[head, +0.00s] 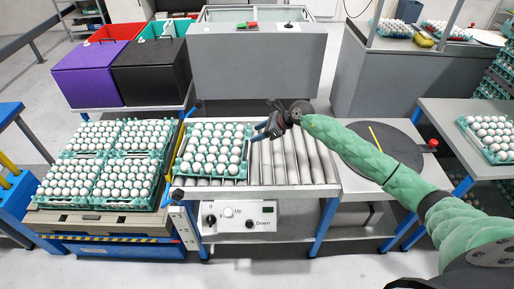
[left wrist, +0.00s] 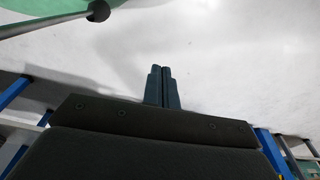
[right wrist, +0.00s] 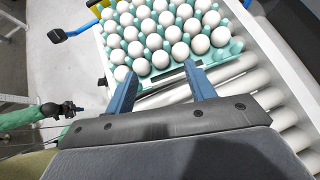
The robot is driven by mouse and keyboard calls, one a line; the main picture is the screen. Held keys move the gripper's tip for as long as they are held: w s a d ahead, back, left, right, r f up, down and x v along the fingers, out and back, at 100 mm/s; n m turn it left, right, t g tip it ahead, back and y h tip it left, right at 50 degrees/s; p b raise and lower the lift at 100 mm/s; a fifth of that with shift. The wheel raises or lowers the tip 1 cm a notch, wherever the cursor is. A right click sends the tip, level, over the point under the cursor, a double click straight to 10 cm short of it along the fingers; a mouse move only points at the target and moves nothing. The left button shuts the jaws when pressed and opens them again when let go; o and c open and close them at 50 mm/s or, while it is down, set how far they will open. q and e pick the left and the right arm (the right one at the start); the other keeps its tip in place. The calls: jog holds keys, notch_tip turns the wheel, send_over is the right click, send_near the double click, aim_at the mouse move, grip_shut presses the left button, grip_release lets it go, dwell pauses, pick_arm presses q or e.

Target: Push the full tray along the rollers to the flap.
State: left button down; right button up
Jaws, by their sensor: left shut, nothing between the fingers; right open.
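The full tray (head: 208,181) is teal, filled with white eggs, and lies on the left part of the grey rollers (head: 292,160). My right gripper (head: 264,128) is just to the right of the tray, low over the rollers. In the right wrist view my right gripper (right wrist: 158,84) is open, its two fingers apart and pointing at the near edge of the tray (right wrist: 172,77); I cannot tell whether they touch it. My left gripper (left wrist: 163,74) is shut and empty above a pale floor, outside the head view. I cannot make out the flap.
A pallet (head: 85,217) with several full egg trays stands left of the rollers. A control box (head: 238,216) hangs below their front. A dark round plate (head: 378,146) is at right. The rollers right of the tray are bare.

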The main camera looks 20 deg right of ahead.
jog(key=b, duration=0.3)
send_over(257, 160)
notch_tip(257, 160, down, 8)
notch_tip(257, 160, down, 5)
jog(key=b, duration=0.4)
jog(key=shift+f, duration=0.2)
jog(key=shift+a, duration=0.1)
pick_arm(q)
jog(key=w+d+r, duration=0.2)
jog(key=r, duration=1)
jog(key=w+d+r, duration=0.2)
jog(key=w+r, duration=0.1)
jog(key=r, duration=0.9)
jog(key=shift+h, duration=0.3)
jog(key=shift+s, duration=0.1)
